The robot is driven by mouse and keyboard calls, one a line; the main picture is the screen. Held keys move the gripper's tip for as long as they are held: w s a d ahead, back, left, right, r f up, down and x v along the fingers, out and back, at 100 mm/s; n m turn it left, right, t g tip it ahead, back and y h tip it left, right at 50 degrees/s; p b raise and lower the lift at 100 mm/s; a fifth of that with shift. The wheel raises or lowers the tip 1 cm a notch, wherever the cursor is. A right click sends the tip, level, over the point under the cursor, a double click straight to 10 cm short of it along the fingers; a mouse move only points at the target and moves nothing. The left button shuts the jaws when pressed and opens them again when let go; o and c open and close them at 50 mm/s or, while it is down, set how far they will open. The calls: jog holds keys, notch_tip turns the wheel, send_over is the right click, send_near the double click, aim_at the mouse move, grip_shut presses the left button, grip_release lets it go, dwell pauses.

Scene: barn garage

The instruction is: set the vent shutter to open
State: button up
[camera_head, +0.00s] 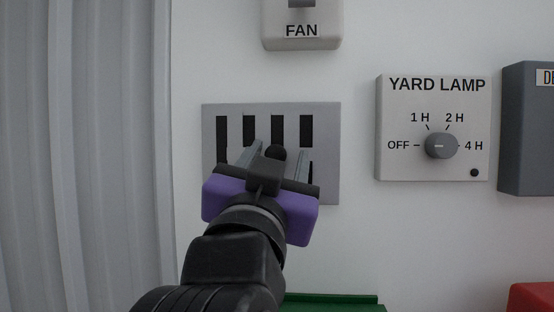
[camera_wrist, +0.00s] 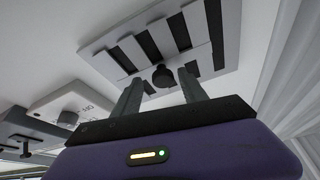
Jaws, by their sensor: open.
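The vent shutter (camera_head: 329,118) is a grey plate with several dark vertical slots, set on the white wall in the head view. A round black knob (camera_head: 276,152) stands out from its middle. In the wrist view the vent plate (camera_wrist: 229,22) fills the upper part, and the knob (camera_wrist: 163,76) shows beyond and between the fingertips. My gripper (camera_head: 276,150) is open, its two fingers pointing at the plate on either side of the knob. Whether they touch the knob I cannot tell. My gripper hides the lower part of the plate in the head view.
A FAN switch box (camera_head: 302,42) is above the vent. A YARD LAMP timer box (camera_head: 434,168) with a grey dial is to the right, then a dark grey box (camera_head: 525,140). Green (camera_head: 335,300) and red (camera_head: 531,298) objects are below. Corrugated panelling (camera_head: 90,150) is at left.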

jog(key=d+b+v, duration=0.1)
jog(key=b+v, duration=0.1)
jog(key=v, duration=0.5)
jog(key=shift+s+a+f, duration=0.2)
jog(key=shift+s+a, duration=0.2)
jog(key=shift+a, duration=0.15)
jog(key=shift+s, duration=0.1)
